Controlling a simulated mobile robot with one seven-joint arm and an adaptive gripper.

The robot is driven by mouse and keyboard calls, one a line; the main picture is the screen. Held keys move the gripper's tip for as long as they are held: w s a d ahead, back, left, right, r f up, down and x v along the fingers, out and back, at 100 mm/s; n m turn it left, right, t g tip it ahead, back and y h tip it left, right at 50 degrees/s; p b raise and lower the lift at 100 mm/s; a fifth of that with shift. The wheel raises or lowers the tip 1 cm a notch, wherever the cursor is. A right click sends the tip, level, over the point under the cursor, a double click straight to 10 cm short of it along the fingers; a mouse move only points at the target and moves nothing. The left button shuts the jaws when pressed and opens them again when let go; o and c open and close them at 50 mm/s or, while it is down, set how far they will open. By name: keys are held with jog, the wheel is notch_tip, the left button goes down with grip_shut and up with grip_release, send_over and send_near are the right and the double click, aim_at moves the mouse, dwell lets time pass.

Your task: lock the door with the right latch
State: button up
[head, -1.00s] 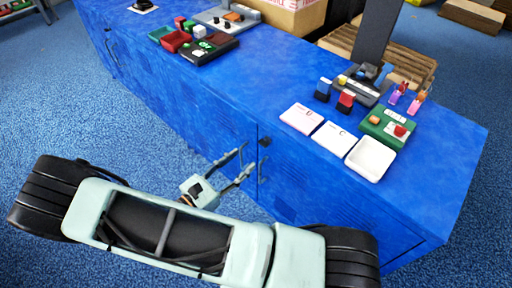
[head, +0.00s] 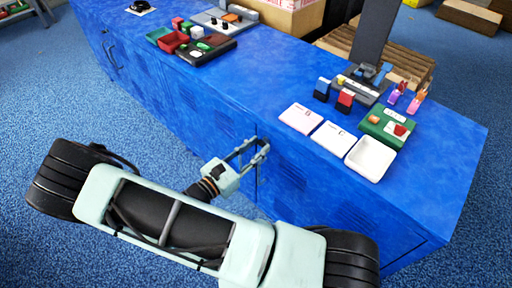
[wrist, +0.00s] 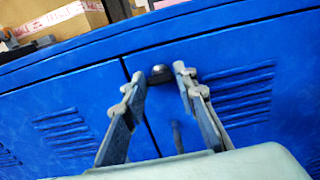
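The blue cabinet's louvred doors show in the wrist view, with a seam between the left door (wrist: 70,95) and the right door (wrist: 245,95). A small dark latch (wrist: 160,74) sits near the top of the front, just right of the seam. A dark bar handle (wrist: 176,137) is below it. My gripper (wrist: 159,77) is open, with one fingertip on each side of the latch; contact cannot be told. In the head view my gripper (head: 259,147) is at the cabinet's front, below the top edge, and covers the latch.
The blue cabinet top (head: 400,220) carries a white tray (head: 370,159), white cards (head: 333,139), a green box (head: 387,127) and dark trays (head: 205,48). A wooden pallet (head: 412,68) and a carton (head: 290,15) stand behind. Blue floor in front is free.

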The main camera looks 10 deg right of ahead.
grip_shut()
jog(key=shift+r+n+p, duration=0.1)
jog(key=shift+n+p, duration=0.3)
jog(key=shift+p, duration=0.05)
jog(key=shift+n+p, duration=0.8)
jog(key=shift+n, duration=0.2)
jog(key=n+p, duration=0.2)
jog(key=n, duration=0.3)
jog(key=shift+w+a, duration=0.1)
jog(key=n+p, duration=0.1)
jog(key=n, duration=0.4)
jog(key=shift+p, duration=0.3)
jog(key=n, duration=0.4)
jog(key=shift+f+n+p, duration=0.3)
jog(key=shift+n, duration=0.4)
